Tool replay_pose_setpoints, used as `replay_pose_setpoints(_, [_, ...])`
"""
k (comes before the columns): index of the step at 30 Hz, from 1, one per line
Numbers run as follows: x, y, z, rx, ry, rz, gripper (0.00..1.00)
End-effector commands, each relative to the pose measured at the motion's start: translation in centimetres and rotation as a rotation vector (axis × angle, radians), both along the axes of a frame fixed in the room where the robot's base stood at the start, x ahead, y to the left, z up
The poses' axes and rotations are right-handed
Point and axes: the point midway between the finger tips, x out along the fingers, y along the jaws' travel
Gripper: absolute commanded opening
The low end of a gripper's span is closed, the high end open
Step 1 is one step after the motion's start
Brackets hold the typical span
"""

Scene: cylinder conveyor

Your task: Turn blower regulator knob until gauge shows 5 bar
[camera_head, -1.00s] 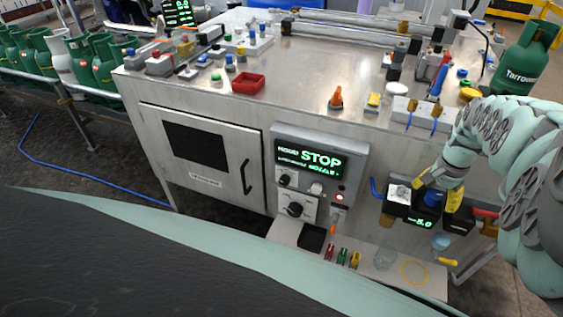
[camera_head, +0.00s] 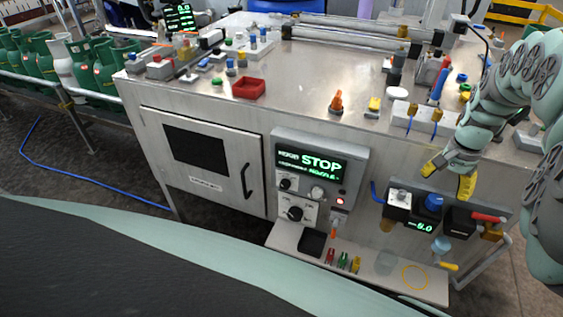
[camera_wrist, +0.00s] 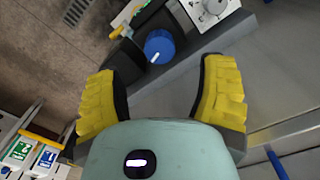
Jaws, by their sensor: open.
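The blue regulator knob (camera_head: 433,202) stands on the dark blower unit (camera_head: 459,221) on the machine's front right. It also shows in the wrist view (camera_wrist: 159,46), with a white mark on its top. The unit's small green display (camera_head: 421,226) shows a reading close to 5 or 6; its first digit is too small to be sure of. My gripper (camera_head: 448,176) is open, with yellow padded fingers, above the knob and apart from it. In the wrist view my gripper (camera_wrist: 162,100) has nothing between its fingers, and the knob lies beyond their tips.
A silver knob (camera_head: 400,196) sits just left of the blue one, and a red-handled valve (camera_head: 489,217) is to its right. A control panel (camera_head: 320,163) reading STOP is further left. The steel tabletop (camera_head: 310,80) carries several small fittings. Room above the knob is free.

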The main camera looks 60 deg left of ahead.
Motion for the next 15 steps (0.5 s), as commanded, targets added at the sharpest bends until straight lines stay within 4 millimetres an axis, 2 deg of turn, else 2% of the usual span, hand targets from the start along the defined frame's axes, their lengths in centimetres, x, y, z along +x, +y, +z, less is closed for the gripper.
replay_pose_setpoints(1, [0.2, 0.0, 1.0, 0.001, -0.005, 0.0, 0.69])
replay_pose_setpoints(9, [0.2, 0.0, 4.4, 0.001, -0.004, -0.001, 0.69])
replay_pose_setpoints(15, [0.0, 0.0, 5.6, 0.0, 0.001, 0.001, 0.69])
